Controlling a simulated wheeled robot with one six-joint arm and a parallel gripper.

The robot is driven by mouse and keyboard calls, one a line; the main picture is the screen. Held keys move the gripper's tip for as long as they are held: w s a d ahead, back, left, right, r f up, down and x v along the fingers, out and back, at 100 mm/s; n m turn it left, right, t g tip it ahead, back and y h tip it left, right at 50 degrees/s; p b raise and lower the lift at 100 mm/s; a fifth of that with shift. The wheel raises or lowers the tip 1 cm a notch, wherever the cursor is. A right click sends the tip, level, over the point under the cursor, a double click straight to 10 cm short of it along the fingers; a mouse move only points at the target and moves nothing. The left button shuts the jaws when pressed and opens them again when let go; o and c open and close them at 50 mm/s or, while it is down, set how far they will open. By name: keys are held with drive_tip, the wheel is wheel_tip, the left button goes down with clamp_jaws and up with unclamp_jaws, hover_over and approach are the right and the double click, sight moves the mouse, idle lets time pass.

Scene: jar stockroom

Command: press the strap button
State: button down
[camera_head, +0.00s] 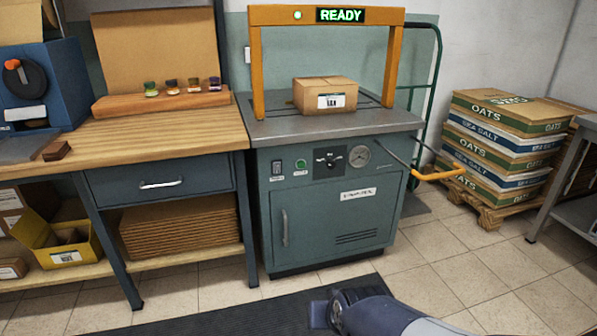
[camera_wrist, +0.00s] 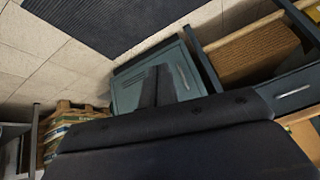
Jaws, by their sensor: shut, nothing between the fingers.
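The strapping machine (camera_head: 330,222) is a teal cabinet with a grey top and an orange arch, whose sign (camera_head: 340,15) reads READY in green. A round green button (camera_head: 300,164) sits on its front panel, between a rocker switch (camera_head: 277,169) and a black dial plate (camera_head: 329,162). I cannot read the small labels beneath. A taped cardboard box (camera_head: 325,95) stands on the top under the arch. In the wrist view my gripper (camera_wrist: 158,72) is shut and empty, with the machine's cabinet (camera_wrist: 127,90) beyond it, apart from the fingers. The button cannot be made out there.
A wooden workbench (camera_head: 170,135) with small jars on a wooden stand adjoins the machine on the left. An orange-ended handle (camera_head: 440,174) juts out at its right. Stacked sacks (camera_head: 505,140) stand on a pallet at right. The floor in front has a dark mat (camera_head: 235,314).

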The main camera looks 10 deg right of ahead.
drive_tip(key=w+a+m+t+b, duration=0.1)
drive_tip(key=w+a+t+b, duration=0.2)
drive_tip(key=w, duration=0.3)
drive_tip(key=w+a+m+t+y+b, duration=0.1)
drive_tip(key=w+a+m+t+b, duration=0.1)
drive_tip(key=w, duration=0.5)
drive_tip(key=w+a+m+t+b, duration=0.2)
drive_tip(key=w+a+t+b, duration=0.1)
drive_tip(key=w+a+t, duration=0.2)
drive_tip(key=w+t, duration=0.1)
drive_tip(key=t, duration=0.1)
drive_tip(key=shift+w+a+r+t+b, duration=0.15)
drive_tip(key=shift+w+a+t+b, duration=0.15)
drive_tip(key=shift+t+b, duration=0.1)
drive_tip(key=shift+d, duration=0.1)
